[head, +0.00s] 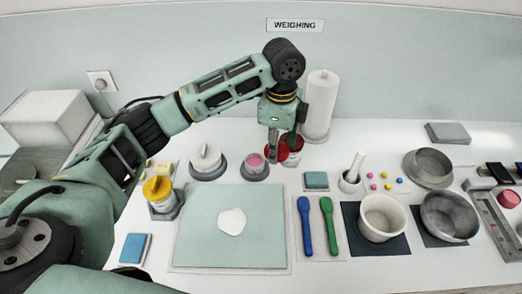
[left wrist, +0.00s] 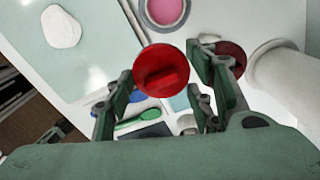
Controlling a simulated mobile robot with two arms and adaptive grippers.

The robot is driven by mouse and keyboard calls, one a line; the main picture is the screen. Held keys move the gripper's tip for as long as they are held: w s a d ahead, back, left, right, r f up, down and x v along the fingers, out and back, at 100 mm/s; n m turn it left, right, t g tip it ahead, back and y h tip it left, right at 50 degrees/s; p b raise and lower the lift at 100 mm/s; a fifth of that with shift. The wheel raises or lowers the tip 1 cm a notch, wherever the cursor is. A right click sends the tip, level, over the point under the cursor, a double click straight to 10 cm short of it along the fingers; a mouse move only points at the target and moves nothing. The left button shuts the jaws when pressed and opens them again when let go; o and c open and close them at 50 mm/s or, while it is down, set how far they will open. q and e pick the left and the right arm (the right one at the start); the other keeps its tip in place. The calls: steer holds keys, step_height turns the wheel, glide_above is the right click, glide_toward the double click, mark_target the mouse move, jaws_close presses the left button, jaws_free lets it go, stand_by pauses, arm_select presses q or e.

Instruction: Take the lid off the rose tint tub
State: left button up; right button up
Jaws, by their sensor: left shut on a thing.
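A round red lid (head: 276,154) with a raised bar is held by my left gripper (head: 281,140), in front of the tall white roll. In the left wrist view the lid (left wrist: 160,68) shows face-on between the fingers (left wrist: 160,100). A small tub with pink contents (head: 256,161) stands open on a grey disc left of the lid; it also shows in the left wrist view (left wrist: 166,10). A dark red round surface (head: 295,143) on a white tub lies just behind the lid, partly hidden by the fingers. I cannot tell which tub is the rose tint one. My right gripper is not in view.
A white roll (head: 320,105) stands close behind the gripper. The mat is mostly clear.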

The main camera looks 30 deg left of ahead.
arm_select(q)
steer(key=d+r+p, duration=0.2)
steer(key=d+r, duration=0.2)
steer(key=r, duration=0.1)
steer(key=shift+s+d, duration=0.25)
steer(key=shift+d, duration=0.05)
stand_by(0.6)
stand_by(0.4)
step_height(320, 180, up, 3)
steer(key=p, duration=0.5)
steer(key=shift+f, duration=0.1)
stand_by(0.5)
